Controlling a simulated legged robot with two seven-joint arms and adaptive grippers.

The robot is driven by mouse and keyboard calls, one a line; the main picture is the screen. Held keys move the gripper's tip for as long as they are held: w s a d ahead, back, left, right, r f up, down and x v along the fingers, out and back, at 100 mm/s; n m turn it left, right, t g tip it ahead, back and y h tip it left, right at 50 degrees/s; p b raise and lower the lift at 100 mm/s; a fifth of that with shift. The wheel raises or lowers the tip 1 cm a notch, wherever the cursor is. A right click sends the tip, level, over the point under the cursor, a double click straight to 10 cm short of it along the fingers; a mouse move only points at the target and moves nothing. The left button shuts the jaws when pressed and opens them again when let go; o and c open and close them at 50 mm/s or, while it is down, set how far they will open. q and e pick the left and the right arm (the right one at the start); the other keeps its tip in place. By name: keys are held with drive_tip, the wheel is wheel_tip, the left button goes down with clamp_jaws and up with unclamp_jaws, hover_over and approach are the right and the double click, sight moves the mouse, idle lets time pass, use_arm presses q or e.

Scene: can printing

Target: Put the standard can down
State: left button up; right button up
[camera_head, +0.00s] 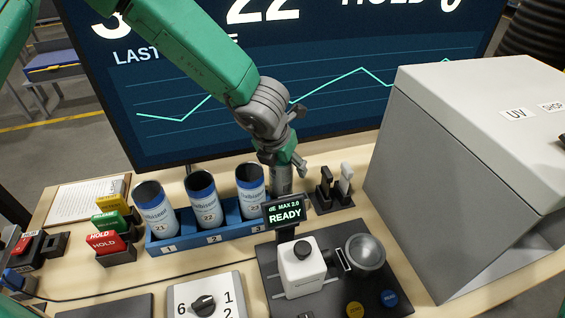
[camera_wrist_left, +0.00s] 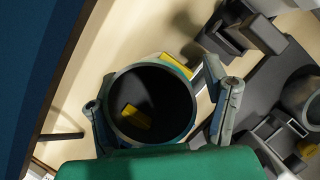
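Whether that one touches I cannot tell. My right gripper is not in view.
A blue rack (camera_head: 213,237) with several labelled cans is left of the grey can. Black and white upright handles (camera_head: 335,187) are close on its right. A weighing device with a READY display (camera_head: 284,211) is in front. A big grey UV box (camera_head: 455,150) blocks the right; a screen stands behind.

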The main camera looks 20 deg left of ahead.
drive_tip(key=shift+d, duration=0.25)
